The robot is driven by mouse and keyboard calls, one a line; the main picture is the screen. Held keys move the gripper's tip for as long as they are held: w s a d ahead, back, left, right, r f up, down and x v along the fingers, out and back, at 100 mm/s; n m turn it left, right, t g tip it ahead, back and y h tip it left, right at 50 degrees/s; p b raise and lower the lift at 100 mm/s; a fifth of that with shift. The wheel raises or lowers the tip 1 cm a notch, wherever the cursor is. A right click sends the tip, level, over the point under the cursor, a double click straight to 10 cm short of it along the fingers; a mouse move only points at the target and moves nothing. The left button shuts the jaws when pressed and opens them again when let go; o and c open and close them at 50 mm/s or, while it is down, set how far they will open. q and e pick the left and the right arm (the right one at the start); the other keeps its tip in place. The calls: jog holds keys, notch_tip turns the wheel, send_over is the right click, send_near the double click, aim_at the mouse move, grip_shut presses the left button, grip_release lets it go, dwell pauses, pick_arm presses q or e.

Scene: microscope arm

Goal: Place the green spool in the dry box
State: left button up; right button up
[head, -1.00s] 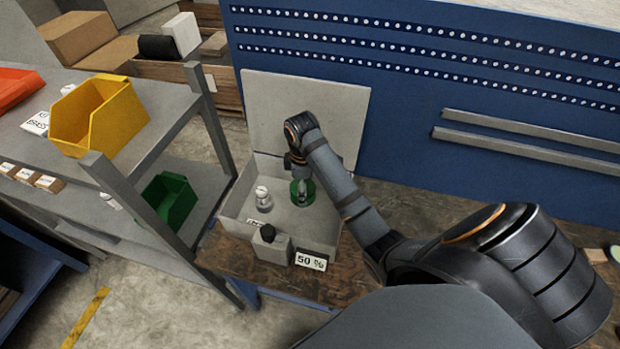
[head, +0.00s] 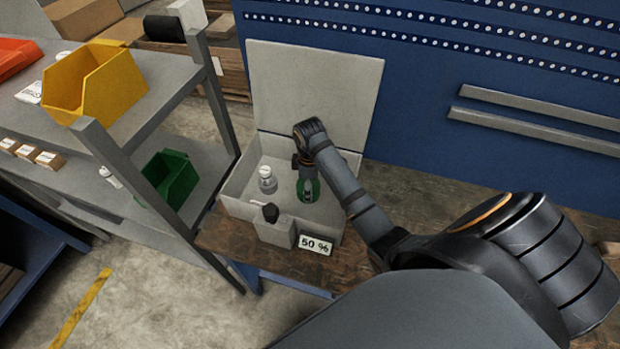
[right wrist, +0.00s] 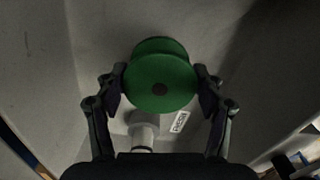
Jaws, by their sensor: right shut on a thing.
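The green spool (head: 313,186) is inside the grey dry box (head: 235,209), in its right part. My right gripper (head: 308,190) reaches down into the open box from above and is shut on the spool. In the right wrist view the spool (right wrist: 160,80) sits between the two fingers (right wrist: 160,88), one on each side. Whether the spool touches the box floor cannot be told. The box lid (head: 315,95) stands raised at the back. My left gripper is in neither view.
A clear bottle (head: 267,180) stands in the box left of the spool. A dark-capped grey container (head: 273,228) and a "50 %" display (head: 316,245) are at the box front. A shelf with a yellow bin (head: 95,83) and a green bin (head: 172,176) stands left.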

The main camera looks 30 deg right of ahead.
notch_tip(320, 180, down, 3)
jog(key=shift+r, duration=0.2)
jog(key=o, duration=1.2)
jog(key=shift+f, duration=0.1)
jog(key=shift+c, duration=0.2)
notch_tip(320, 180, up, 6)
jog(key=shift+w+f+b, duration=0.1)
jog(key=shift+f+b, duration=0.05)
jog(key=shift+b, duration=0.15)
notch_tip(320, 180, up, 6)
jog(key=p, duration=0.3)
jog(key=shift+r+p, duration=0.4)
jog(key=shift+p, duration=0.25)
